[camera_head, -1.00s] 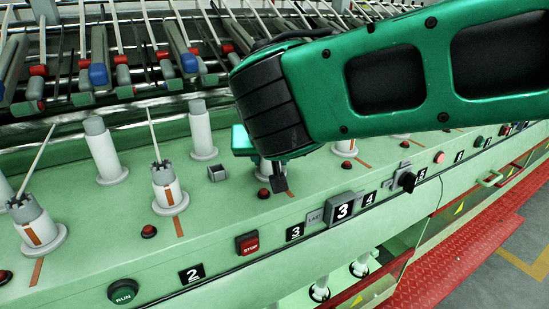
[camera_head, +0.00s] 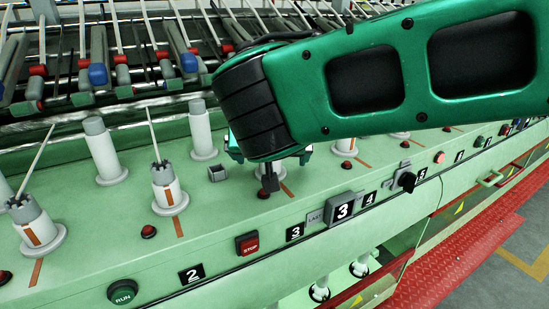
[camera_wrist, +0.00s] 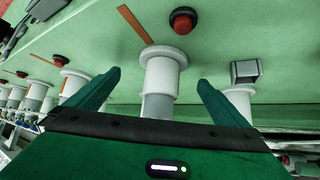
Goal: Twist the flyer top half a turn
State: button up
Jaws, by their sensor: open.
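In the wrist view, a white flyer (camera_wrist: 163,74) with a round flange stands on the pale green deck, between my fingers. Its grey upper part runs down behind my gripper's dark edge, so its very top is hidden. My gripper (camera_wrist: 158,90) is open, with a green finger on each side of the flyer and a gap visible on both sides. In the head view my arm covers most of this flyer; only a bit of its white base (camera_head: 279,173) shows. An orange stripe (camera_wrist: 136,24) marks the deck beside its base.
A red button (camera_wrist: 183,20) and a small grey box (camera_wrist: 246,71) sit near the flyer. In the head view, neighbouring flyers with notched grey tops (camera_head: 163,175) and thin rods stand to the left. A red stop button (camera_head: 247,244) is on the front edge.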

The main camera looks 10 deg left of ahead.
jog(key=shift+w+d+n+y, duration=0.1)
jog(key=shift+d+n+y, duration=0.05)
jog(key=shift+n+y, duration=0.2)
jog(key=n+g+y, duration=0.1)
jog(key=n+y, duration=0.2)
jog(key=n, duration=0.1)
jog(key=shift+n, duration=0.25)
jog(key=shift+n+g+y, duration=0.4)
jog(key=shift+n+y, duration=0.05)
jog(key=shift+n, duration=0.15)
jog(key=n+g+y, duration=0.2)
jog(key=n, duration=0.2)
jog(key=shift+n+g+y, duration=0.5)
jog(key=shift+n+g, duration=0.5)
jog(key=shift+n, duration=0.2)
